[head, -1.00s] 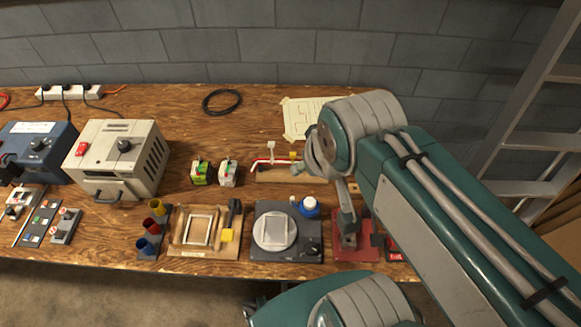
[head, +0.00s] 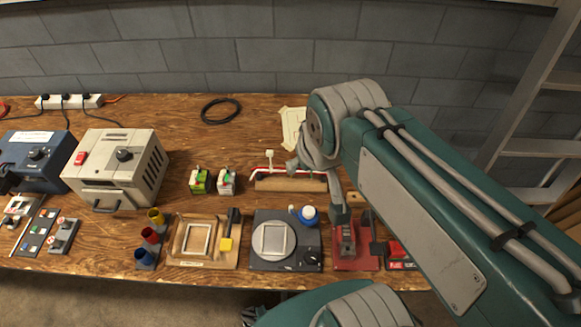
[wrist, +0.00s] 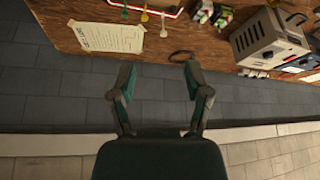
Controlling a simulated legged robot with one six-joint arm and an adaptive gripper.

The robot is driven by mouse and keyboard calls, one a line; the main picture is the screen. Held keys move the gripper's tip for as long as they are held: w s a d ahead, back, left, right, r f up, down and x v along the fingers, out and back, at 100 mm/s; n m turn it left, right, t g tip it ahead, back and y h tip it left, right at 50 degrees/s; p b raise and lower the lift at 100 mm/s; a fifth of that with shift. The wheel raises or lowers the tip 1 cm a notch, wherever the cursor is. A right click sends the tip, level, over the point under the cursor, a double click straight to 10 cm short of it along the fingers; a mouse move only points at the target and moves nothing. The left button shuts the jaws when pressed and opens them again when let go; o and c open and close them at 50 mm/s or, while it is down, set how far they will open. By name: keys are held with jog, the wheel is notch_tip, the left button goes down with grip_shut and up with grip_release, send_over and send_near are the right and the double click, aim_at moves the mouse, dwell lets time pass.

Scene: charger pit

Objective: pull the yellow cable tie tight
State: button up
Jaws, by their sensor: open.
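The yellow cable tie (wrist: 145,15) shows near the top of the wrist view, as a small upright tab on the red and white cable bundle. In the head view my arm hides it. The bundle (head: 262,171) runs along a wooden block (head: 285,184), with a white tie (head: 270,156) standing up at its left part. My gripper (wrist: 159,78) is open and empty in the wrist view, its two fingers spread. It is well apart from the tie, with wall and bench beyond it. In the head view my fingers are hidden behind my arm.
A paper sheet (wrist: 111,37) lies near the bundle. A black cable coil (head: 220,110) lies at the back. Two small boxes (head: 200,181) stand left of the block. A turntable (head: 262,262) and a red-based device (head: 352,260) stand in front. A ladder (head: 530,150) stands right.

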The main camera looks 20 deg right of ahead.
jog(key=w+d+f+m+g, duration=0.2)
jog(key=w+d+f+g, duration=0.1)
jog(key=w+f, duration=0.65)
jog(key=w+d+f+m+g, duration=0.25)
jog(key=w+f, duration=0.45)
jog(key=w, duration=0.6)
jog(key=f, duration=1)
jog(key=shift+s+f, duration=0.2)
jog(key=shift+f, duration=0.2)
grip_shut()
jog(key=shift+n, duration=0.25)
